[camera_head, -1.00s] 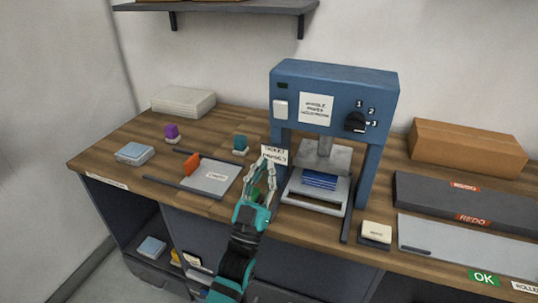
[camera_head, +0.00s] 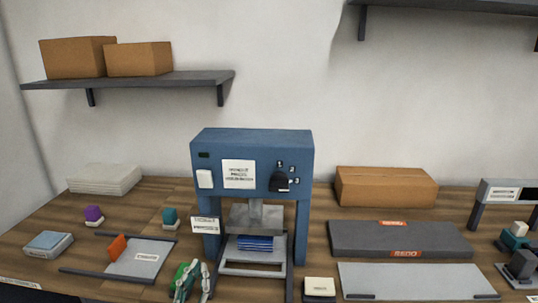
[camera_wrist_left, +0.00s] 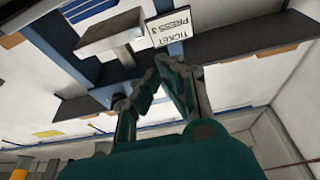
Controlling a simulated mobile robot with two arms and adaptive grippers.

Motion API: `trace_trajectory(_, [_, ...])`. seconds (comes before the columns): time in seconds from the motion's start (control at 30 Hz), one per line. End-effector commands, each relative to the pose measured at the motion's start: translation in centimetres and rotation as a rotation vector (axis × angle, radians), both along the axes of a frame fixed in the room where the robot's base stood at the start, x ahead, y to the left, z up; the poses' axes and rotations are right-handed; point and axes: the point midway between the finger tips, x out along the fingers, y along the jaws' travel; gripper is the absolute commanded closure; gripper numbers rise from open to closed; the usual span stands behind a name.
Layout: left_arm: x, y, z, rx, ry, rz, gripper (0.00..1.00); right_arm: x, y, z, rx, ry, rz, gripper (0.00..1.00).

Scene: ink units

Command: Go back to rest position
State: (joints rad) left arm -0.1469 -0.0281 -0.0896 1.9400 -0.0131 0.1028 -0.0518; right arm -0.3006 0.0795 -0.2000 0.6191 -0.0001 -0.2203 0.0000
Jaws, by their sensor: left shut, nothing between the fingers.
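My left gripper (camera_head: 190,281) shows at the bottom of the head view, in front of the blue press and left of its base. It is shut and empty; its fingers also show in the left wrist view (camera_wrist_left: 165,85). A green object (camera_head: 181,273) shows beside or behind its fingers, partly hidden. The blue press (camera_head: 215,142) stands in the middle of the wooden bench, with blue sheets (camera_head: 255,243) on its lower plate. A ticket sign (camera_head: 205,225) is at its left leg, and also shows in the left wrist view (camera_wrist_left: 170,27). My right gripper is not in view.
A grey tray (camera_head: 150,266) with an orange block (camera_head: 118,246) lies left of the press. Purple (camera_head: 94,213) and teal (camera_head: 170,215) stamps stand behind it. Dark (camera_head: 400,238) and light (camera_head: 420,281) boards lie at the right. A shelf (camera_head: 130,80) hangs above.

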Motion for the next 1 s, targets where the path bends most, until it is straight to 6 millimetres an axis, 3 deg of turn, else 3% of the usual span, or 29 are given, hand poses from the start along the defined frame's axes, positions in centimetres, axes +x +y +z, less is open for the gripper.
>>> trace_trajectory(0.03, [-0.8,0.1,-2.2,0.016,0.123,-0.007,1.0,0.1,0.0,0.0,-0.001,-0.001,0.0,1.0])
trace_trajectory(0.17, [-3.5,0.3,-7.9,0.051,0.442,-0.023,1.0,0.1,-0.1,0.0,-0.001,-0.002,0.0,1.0])
trace_trajectory(0.3, [-8.5,0.7,-13.1,0.087,0.768,-0.034,1.0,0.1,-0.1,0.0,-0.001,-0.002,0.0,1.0])
trace_trajectory(0.4, [-12.4,1.1,-15.7,0.111,0.963,-0.038,1.0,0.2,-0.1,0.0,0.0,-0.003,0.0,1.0])
trace_trajectory(0.6, [-18.8,1.8,-18.4,0.145,1.235,-0.04,1.0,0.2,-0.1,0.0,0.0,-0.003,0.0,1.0])
trace_trajectory(0.9, [-27.0,2.9,-19.7,0.188,1.537,-0.036,1.0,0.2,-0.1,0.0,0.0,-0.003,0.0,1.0])
trace_trajectory(0.97, [-28.5,3.1,-19.7,0.196,1.592,-0.035,1.0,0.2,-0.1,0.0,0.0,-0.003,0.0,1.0])
trace_trajectory(1.0, [-27.9,3.0,-21.1,0.195,1.591,-0.035,1.0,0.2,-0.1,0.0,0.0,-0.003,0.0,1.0])
